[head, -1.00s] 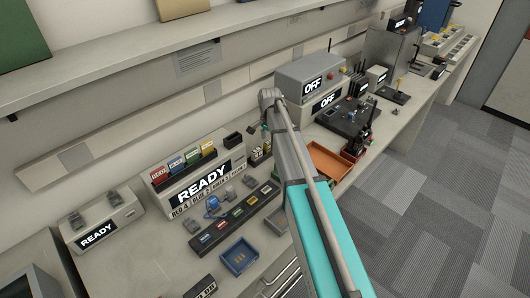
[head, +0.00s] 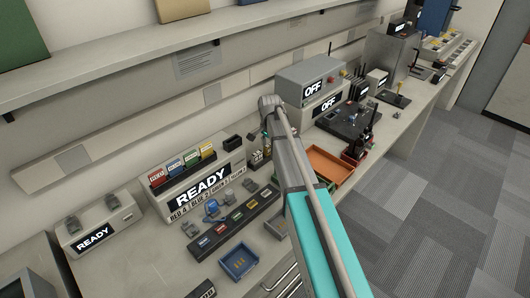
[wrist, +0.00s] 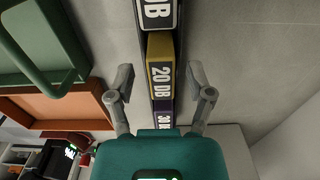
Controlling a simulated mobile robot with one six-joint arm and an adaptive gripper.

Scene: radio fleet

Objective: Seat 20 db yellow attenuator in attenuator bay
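The yellow 20 DB attenuator (wrist: 161,70) stands in a narrow dark rack (wrist: 143,45) in the wrist view. A white-labelled block marked DB (wrist: 157,12) is above it in the picture and a purple 30 block (wrist: 163,112) is below it. My gripper (wrist: 160,80) is open, with one finger on each side of the yellow attenuator and a visible gap on both sides. In the head view the rack (head: 256,159) is small and partly covered by my gripper and arm. I cannot make out the attenuator bay with certainty.
An orange tray (head: 328,168) lies right of my arm, with a green tray (wrist: 40,45) beside it in the wrist view. A READY unit with coloured modules (head: 203,188) and a blue tray (head: 239,262) stand left. Grey units marked OFF (head: 312,90) stand behind.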

